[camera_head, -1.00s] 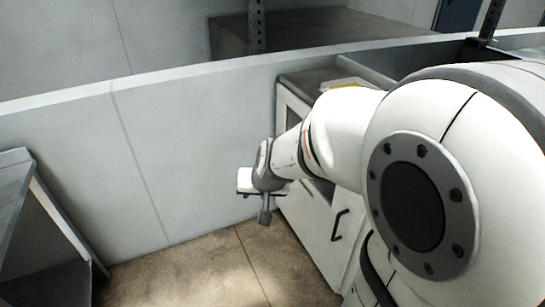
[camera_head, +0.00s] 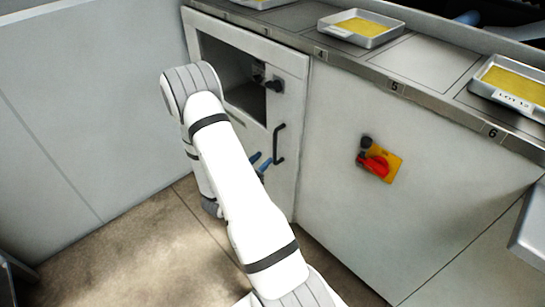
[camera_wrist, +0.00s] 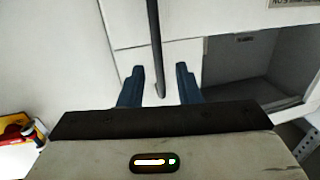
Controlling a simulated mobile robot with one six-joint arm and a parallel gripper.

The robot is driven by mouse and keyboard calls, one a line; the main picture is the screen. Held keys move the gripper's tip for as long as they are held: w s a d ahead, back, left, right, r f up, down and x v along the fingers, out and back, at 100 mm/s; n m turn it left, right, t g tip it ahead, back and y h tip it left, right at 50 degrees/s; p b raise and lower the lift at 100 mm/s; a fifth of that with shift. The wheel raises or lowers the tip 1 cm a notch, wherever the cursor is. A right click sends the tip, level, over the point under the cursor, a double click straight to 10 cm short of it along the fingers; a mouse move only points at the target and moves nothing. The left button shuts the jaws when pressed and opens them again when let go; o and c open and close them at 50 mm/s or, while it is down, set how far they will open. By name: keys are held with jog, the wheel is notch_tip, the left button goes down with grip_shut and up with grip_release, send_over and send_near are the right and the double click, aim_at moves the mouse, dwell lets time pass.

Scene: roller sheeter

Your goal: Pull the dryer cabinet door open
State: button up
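The dryer cabinet door (camera_head: 286,185) is a pale panel with a window-like opening in its upper part, and it looks flush with the cabinet front. Its dark upright handle (camera_head: 279,143) is on the right side of the door. My gripper (camera_head: 259,166) is at the handle's left, with its blue fingers pointing toward it and partly hidden by my arm. In the wrist view, my gripper (camera_wrist: 160,84) is open, with one finger on each side of the handle (camera_wrist: 155,40). Gaps show between the handle and both fingers.
A dark knob (camera_head: 273,86) sits above the handle. A red switch on a yellow plate (camera_head: 381,163) is on the panel to the right. Trays with yellow sheets (camera_head: 361,27) stand on the counter above. A grey wall (camera_head: 80,110) is at left; floor (camera_head: 150,250) is clear in front.

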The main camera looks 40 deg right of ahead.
aim_at(275, 161)
jog(key=x, duration=0.5)
jog(key=b+x, duration=0.1)
jog(key=x, duration=0.1)
jog(key=shift+s+d, duration=0.15)
jog(key=shift+d, duration=0.3)
grip_shut()
